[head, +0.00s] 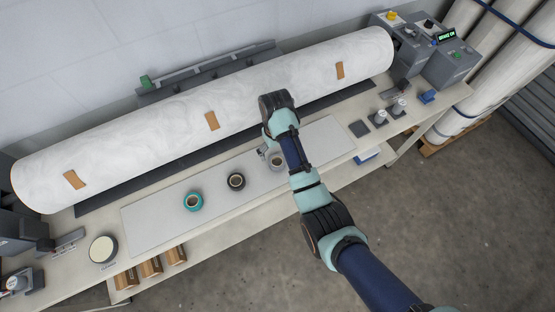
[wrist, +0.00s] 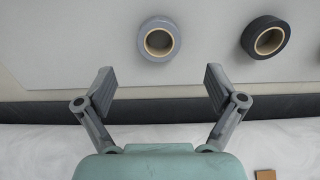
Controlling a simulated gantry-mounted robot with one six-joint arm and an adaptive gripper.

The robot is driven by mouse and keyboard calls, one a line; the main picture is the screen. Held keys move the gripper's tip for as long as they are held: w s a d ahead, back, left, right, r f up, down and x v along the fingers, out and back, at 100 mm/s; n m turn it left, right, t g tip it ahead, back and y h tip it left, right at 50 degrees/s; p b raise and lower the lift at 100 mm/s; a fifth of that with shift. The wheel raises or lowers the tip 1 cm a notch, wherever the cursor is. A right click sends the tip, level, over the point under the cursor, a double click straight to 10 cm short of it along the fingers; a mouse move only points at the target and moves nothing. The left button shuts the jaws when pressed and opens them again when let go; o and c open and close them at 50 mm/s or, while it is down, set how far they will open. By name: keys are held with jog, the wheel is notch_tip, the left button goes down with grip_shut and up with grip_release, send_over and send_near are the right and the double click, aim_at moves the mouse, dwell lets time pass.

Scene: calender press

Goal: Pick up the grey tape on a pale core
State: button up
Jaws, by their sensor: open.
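The grey tape on a pale core (head: 277,162) lies flat on the light grey mat, right of the black tape and partly beside my arm in the head view. In the head view my gripper (head: 264,150) is small and mostly hidden by my wrist, just left of the grey tape.
A black tape (head: 236,182) and a teal tape (head: 193,201) lie left of the grey one on the mat (head: 150,222). The large white roll (head: 255,85) runs along behind. Small parts, including a blue block (head: 428,97), stand on the bench at right.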

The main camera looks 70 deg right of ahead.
aim_at(276, 163)
jog(key=shift+f, duration=1.25)
notch_tip(276, 163, down, 5)
jog(key=shift+w+d+f+b, duration=0.1)
jog(key=shift+d+b, duration=0.05)
jog(key=shift+b, duration=0.35)
jog(key=c, duration=1.2)
jog(key=shift+o, duration=0.2)
notch_tip(276, 163, up, 20)
jog(key=p, duration=0.9)
